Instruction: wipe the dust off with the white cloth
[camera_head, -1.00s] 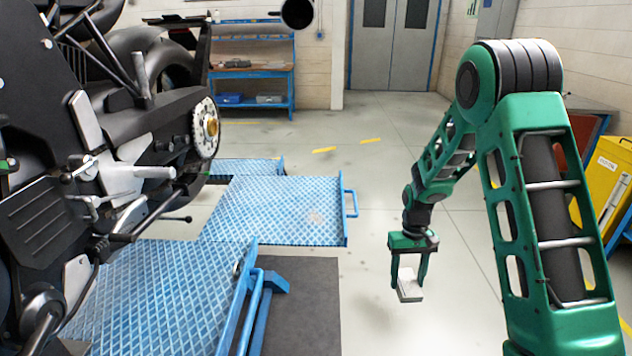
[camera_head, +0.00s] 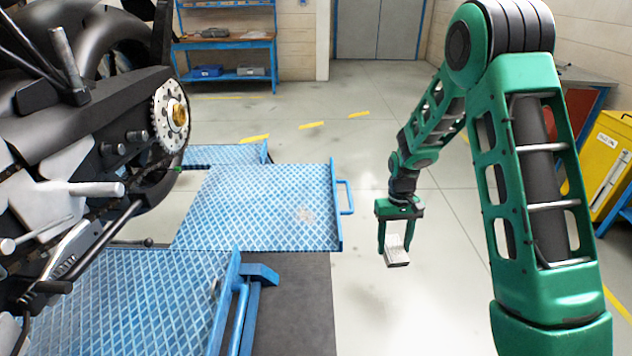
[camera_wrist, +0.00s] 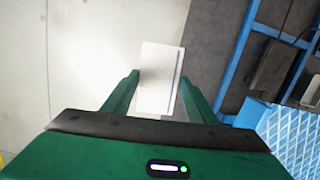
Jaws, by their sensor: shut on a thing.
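My gripper (camera_head: 397,246) is shut on the white cloth (camera_head: 396,257), a small folded pale block, and holds it in the air over the floor, right of the blue platform. In the wrist view the cloth (camera_wrist: 158,78) sits between the two green fingers. A pale, greyish patch of dust (camera_head: 305,214) lies on the blue diamond-plate platform (camera_head: 235,225), near its right side. The gripper is to the right of this patch and apart from it.
A black motorcycle (camera_head: 95,130) stands at the left. A blue handle (camera_head: 346,197) juts from the platform's right edge. A dark mat (camera_head: 295,310) lies in front. A yellow cabinet (camera_head: 605,160) stands at the right, and a blue workbench (camera_head: 225,45) at the back. The middle floor is clear.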

